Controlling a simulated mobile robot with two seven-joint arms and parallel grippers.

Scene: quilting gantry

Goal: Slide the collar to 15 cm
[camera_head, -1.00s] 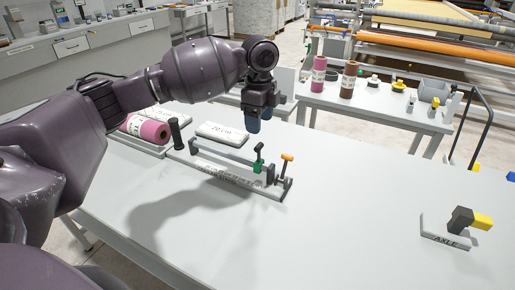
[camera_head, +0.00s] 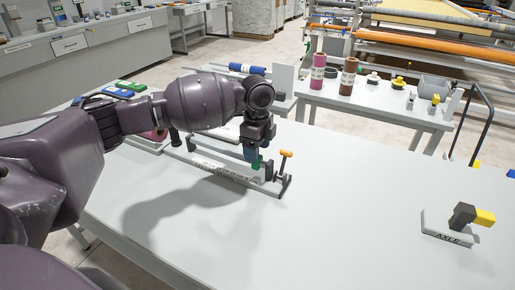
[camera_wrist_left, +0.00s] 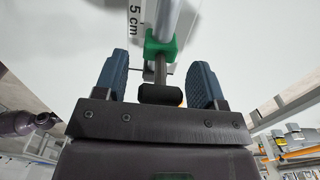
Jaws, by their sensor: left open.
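A green collar (camera_head: 256,166) sits on a grey rail (camera_head: 205,152) above a long base (camera_head: 215,173) on the table, near the rail's right end. In the left wrist view the collar (camera_wrist_left: 161,47) is around the rail, with a stem and a dark knob (camera_wrist_left: 160,94). My left gripper (camera_head: 253,153) is over the collar, pointing down. In the wrist view its open blue fingers (camera_wrist_left: 159,62) stand either side of the knob and stem, with a gap visible on each side. A card reading "5 cm" (camera_wrist_left: 137,14) shows there, partly cut off. My right gripper is out of view.
An orange-topped post (camera_head: 286,154) stands at the base's right end, close to my gripper. A dark upright post is at its left end. An AXLE block (camera_head: 447,238) lies at the table's right. The front of the table (camera_head: 320,225) is clear.

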